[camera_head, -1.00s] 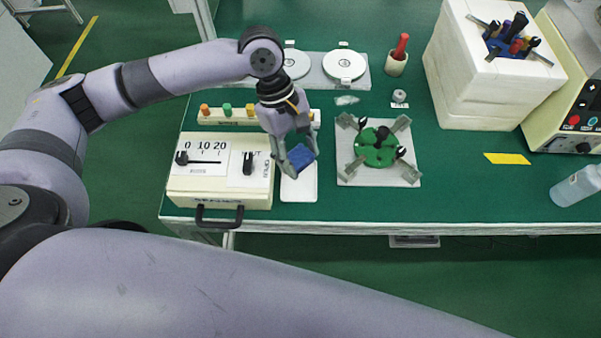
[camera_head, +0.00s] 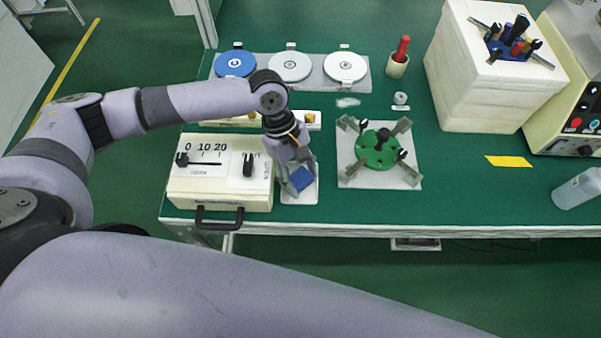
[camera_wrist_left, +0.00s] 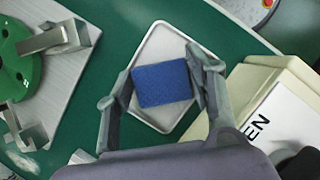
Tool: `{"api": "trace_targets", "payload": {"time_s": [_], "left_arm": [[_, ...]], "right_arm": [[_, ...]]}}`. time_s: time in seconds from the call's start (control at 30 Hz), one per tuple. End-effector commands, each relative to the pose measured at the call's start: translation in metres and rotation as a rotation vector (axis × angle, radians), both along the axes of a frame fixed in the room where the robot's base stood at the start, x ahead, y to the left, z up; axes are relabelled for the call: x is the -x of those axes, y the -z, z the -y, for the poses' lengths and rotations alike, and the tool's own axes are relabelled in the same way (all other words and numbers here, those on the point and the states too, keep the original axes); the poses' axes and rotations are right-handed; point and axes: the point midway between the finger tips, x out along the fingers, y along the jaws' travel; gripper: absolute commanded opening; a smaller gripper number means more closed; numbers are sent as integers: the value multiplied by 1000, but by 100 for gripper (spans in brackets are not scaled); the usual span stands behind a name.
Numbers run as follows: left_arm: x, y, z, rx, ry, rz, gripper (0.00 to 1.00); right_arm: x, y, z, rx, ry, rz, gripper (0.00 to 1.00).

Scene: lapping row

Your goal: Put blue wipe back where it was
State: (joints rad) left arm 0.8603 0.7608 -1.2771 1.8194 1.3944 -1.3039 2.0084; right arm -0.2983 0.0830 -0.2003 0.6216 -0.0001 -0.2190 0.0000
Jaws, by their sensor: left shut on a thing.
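The blue wipe (camera_head: 301,178) is a small blue block-like pad between the fingers of my left gripper (camera_head: 298,184), which is shut on it. In the left wrist view the blue wipe (camera_wrist_left: 162,84) shows between both fingertips, over a white shallow tray (camera_wrist_left: 160,35). The white tray (camera_head: 300,197) lies on the green bench between the cream control box and the green fixture. I cannot tell whether the wipe touches the tray. My right gripper is not seen.
The cream control box (camera_head: 220,195) with a black handle stands close left of the tray. The green round fixture (camera_head: 378,149) on its plate is to the right. Pale discs (camera_head: 290,66) lie behind. A white foam block (camera_head: 490,85) with tools stands at the back right.

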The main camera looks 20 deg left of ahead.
Motion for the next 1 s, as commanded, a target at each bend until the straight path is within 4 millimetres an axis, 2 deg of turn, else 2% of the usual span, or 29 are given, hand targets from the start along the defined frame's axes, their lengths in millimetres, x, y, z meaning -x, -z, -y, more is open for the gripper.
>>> {"api": "trace_targets", "payload": {"time_s": [0.13, 0.5, 0.67, 1.0], "left_arm": [[0, 0, 0, 0, 0, 0, 57], [-1, -4, -1, 0, -1, 0, 57], [-6, -28, -9, 0, -2, 3, 57], [-19, -92, -33, 0, -1, 3, 57]], "right_arm": [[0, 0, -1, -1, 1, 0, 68], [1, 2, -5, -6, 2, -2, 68], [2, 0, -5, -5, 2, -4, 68], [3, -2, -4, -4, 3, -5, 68]]}}
